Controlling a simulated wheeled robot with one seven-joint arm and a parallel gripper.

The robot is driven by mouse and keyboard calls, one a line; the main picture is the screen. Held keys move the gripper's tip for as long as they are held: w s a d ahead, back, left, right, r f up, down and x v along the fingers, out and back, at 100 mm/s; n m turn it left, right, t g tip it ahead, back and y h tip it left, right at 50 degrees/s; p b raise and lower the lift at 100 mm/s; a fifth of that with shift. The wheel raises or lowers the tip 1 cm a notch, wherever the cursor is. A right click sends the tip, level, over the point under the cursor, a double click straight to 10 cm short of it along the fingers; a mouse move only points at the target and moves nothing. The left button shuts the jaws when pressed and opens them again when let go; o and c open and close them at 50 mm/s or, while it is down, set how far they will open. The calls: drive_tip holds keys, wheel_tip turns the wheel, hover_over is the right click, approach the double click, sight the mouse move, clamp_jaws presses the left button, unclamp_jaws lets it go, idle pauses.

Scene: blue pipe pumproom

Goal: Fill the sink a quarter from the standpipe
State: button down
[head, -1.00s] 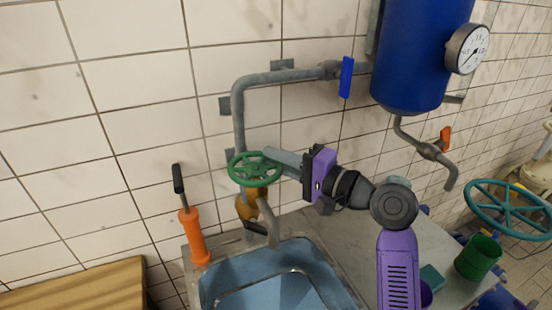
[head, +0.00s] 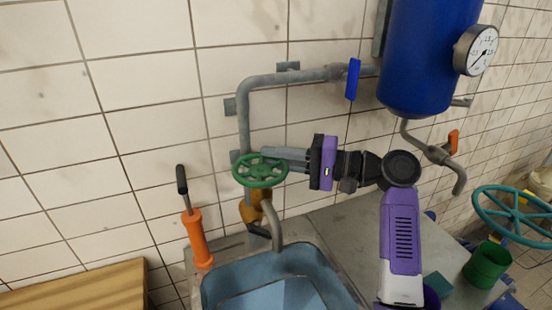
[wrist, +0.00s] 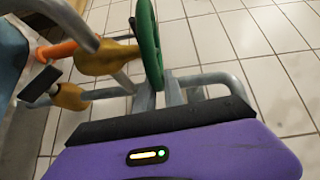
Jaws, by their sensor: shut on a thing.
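The standpipe's green handwheel (head: 259,171) sits on a brass valve body (head: 251,207) above the sink; the wrist view shows the wheel (wrist: 149,40) edge-on. My gripper (head: 286,160) reaches in from the right and is shut on the wheel's near rim; its two fingers (wrist: 159,86) flank the rim in the wrist view. The grey spout (head: 272,222) curves down over the back of the blue sink (head: 225,277). I see no clear stream under the spout. The sink's water level cannot be told, as its front is cut off.
An orange cylinder with a black handle (head: 197,240) stands left of the sink. A blue lever (head: 352,79) is on the wall pipe by a blue tank (head: 425,55) with a gauge (head: 476,50). A green cup (head: 486,264) stands right, below a teal handwheel (head: 515,212).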

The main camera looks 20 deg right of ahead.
drive_tip(key=c, duration=1.4)
unclamp_jaws()
drive_tip(key=shift+c, duration=0.2)
drive_tip(key=shift+d, duration=0.1)
drive_tip(key=b+v, duration=0.1)
drive_tip(key=v, duration=0.6)
drive_tip(key=shift+s+d+b, duration=0.25)
drive_tip(key=shift+b, duration=0.1)
